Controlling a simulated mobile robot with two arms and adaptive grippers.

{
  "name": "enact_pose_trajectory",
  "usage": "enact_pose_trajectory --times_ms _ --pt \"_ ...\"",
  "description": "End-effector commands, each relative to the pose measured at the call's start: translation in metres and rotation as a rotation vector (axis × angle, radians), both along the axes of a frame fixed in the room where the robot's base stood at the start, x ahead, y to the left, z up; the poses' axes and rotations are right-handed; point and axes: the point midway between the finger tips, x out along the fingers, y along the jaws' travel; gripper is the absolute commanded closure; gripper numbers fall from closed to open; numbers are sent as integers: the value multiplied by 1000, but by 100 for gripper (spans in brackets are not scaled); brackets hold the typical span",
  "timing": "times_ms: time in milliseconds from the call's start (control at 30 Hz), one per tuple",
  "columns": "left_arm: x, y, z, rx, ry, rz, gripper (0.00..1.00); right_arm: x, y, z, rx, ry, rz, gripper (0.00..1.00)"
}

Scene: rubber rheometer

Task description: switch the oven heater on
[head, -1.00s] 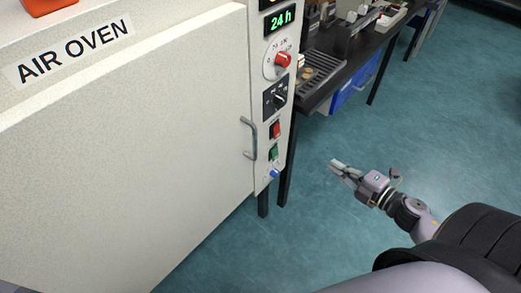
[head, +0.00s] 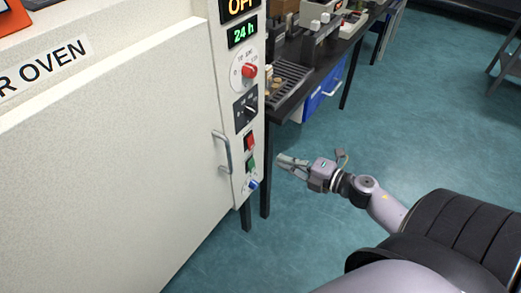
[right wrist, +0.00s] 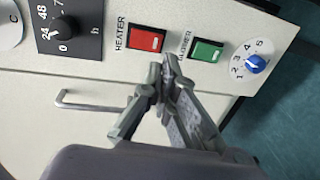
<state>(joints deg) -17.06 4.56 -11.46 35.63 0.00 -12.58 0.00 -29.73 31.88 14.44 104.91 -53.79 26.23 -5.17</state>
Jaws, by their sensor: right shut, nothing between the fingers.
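The air oven (head: 110,150) fills the left of the head view, its door shut. Its control strip carries a red switch (head: 250,143), labelled HEATER in the right wrist view (right wrist: 147,39). A green switch labelled BLOWER (right wrist: 207,51) sits beside it. The upper display (head: 238,6), cut off at the top, appears to read "OFF". My right gripper (head: 280,162) is shut and empty, just right of the control strip. In the right wrist view its fingertips (right wrist: 166,62) show just below the gap between the two switches; contact cannot be told. My left gripper is not in view.
The strip also has a red temperature knob (head: 250,70), a black hour dial (head: 246,111) and a blue knob (head: 253,184). The door handle (head: 222,152) stands out left of the switches. A dark bench (head: 325,65) with equipment stands behind.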

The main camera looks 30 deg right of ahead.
Motion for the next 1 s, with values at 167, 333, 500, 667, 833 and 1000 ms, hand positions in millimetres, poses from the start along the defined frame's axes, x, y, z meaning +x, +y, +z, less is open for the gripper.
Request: enact_pose_trajectory --times_ms 167,333,500,667,833,1000 --pt "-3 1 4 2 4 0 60 33 13 -3 1 -3 0 100" --pt "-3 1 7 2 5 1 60 57 23 -7 1 -2 -1 100" --pt "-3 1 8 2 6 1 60 73 30 -11 0 0 -1 100" --pt "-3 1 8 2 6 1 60 79 32 -12 1 0 0 100" --pt "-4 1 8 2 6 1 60 79 33 -13 1 1 0 100" --pt "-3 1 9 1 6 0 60 80 33 -13 1 1 0 100"
